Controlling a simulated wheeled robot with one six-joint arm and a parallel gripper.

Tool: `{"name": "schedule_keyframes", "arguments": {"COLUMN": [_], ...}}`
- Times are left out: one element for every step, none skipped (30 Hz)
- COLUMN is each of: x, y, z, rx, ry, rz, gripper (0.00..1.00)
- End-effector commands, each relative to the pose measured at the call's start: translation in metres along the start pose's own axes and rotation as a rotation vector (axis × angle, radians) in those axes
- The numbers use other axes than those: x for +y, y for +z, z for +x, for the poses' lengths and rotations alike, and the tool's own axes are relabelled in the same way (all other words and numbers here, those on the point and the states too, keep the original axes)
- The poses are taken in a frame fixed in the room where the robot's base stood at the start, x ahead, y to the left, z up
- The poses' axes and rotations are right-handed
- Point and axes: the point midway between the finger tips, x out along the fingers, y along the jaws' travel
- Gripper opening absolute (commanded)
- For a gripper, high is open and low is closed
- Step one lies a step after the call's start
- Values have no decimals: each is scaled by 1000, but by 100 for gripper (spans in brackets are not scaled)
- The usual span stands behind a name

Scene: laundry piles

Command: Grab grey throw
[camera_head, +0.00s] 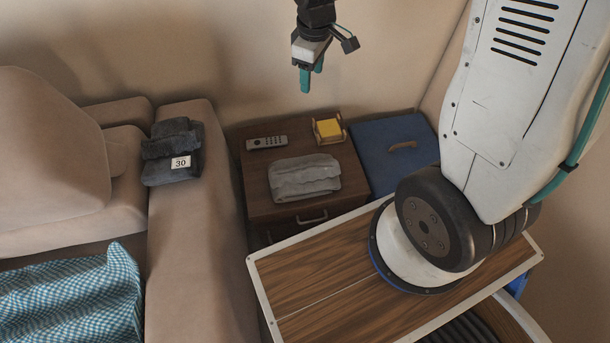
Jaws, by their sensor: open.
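A folded light grey cloth (305,178), which looks like the grey throw, lies on top of a brown wooden cabinet (257,187). A darker grey folded cloth (178,140) with a white label marked 30 lies over the sofa's armrest. My gripper (311,78), with teal fingertips, hangs at the top middle, in the air above and behind the cabinet. It is open, with nothing between the fingers, and apart from both cloths.
A remote (267,142) and a small wooden holder with a yellow block (329,128) share the cabinet top. A blue lidded box (384,137) stands right of it. The beige sofa (185,240) with a teal checked blanket (75,300) is on the left. Walls rise behind.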

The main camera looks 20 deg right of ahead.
Motion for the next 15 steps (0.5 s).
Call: {"name": "schedule_keyframes", "arguments": {"x": [4,6,9,10,12,13,13,13,13,12,11,9,7,5,2], "y": [-6,-10,-15,-17,-20,-23,-24,-25,-26,-26,-25,-24,-23,-22,-20], "z": [28,42,61,76,91,111,127,142,163,179,195,216,230,245,262], "rx": [-12,-14,-16,-18,-19,-20,-22,-23,-25,-26,-27,-28,-29,-29,-29], "ry": [-11,-13,-15,-17,-20,-22,-25,-27,-30,-33,-35,-38,-40,-42,-44], "rz": [-47,-77,-117,-147,-177,-216,-246,-276,-316,-346,-376,-414,-442,-468,-502], "gripper": [55,55,55,55,55,55,55,55,55,55,55,55,55,55,55]}}
